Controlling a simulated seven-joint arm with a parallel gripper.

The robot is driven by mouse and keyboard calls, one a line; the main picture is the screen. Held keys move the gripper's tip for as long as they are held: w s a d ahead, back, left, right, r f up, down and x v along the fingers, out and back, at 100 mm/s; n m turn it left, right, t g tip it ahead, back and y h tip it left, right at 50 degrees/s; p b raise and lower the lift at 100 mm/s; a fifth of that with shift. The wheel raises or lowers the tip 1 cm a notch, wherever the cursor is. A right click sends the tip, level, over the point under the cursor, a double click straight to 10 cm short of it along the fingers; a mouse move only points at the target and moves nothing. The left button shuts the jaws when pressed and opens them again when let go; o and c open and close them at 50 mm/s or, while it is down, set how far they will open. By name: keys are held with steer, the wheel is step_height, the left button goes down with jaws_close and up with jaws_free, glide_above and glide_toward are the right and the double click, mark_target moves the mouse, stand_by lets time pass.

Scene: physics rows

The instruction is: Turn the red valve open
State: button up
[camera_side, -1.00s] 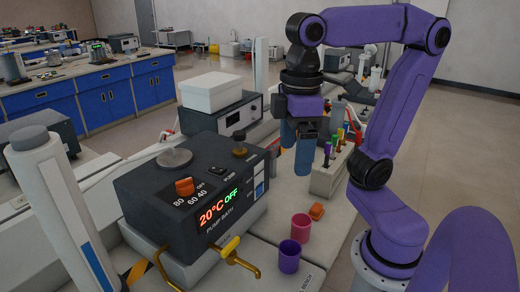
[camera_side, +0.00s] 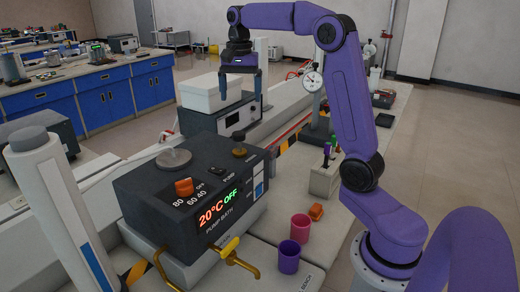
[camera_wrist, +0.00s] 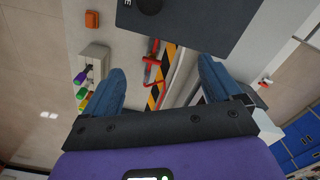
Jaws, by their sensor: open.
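A red fitting with a bar-like handle (camera_wrist: 150,72), which looks like the red valve, lies beside a yellow-and-black striped strip (camera_wrist: 157,85) in the wrist view. It shows between my fingers but lower down, and nothing touches it. I cannot make it out clearly in the side view. My gripper (camera_side: 239,88) is open and empty, pointing down, raised in front of the white box in the side view. Its two blue fingers stand wide apart in the wrist view (camera_wrist: 161,66).
The dark pump bath (camera_side: 190,195) with an orange knob and brass tap (camera_side: 238,257) stands in front. A white box (camera_side: 212,93) sits on an instrument behind it. Pink (camera_side: 301,227) and purple (camera_side: 289,257) cups, an orange block (camera_side: 316,211) and a rack (camera_side: 324,180) are at right.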

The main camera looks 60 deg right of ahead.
steer(key=d+f+m, duration=0.2)
steer(key=d+m, duration=0.3)
steer(key=d, duration=0.7)
steer(key=f, duration=1.4)
steer(key=w+f, duration=0.1)
steer(key=f, duration=0.7)
steer(key=shift+a+f, duration=0.1)
steer(key=shift+a, duration=0.15)
steer(key=c, duration=1.1)
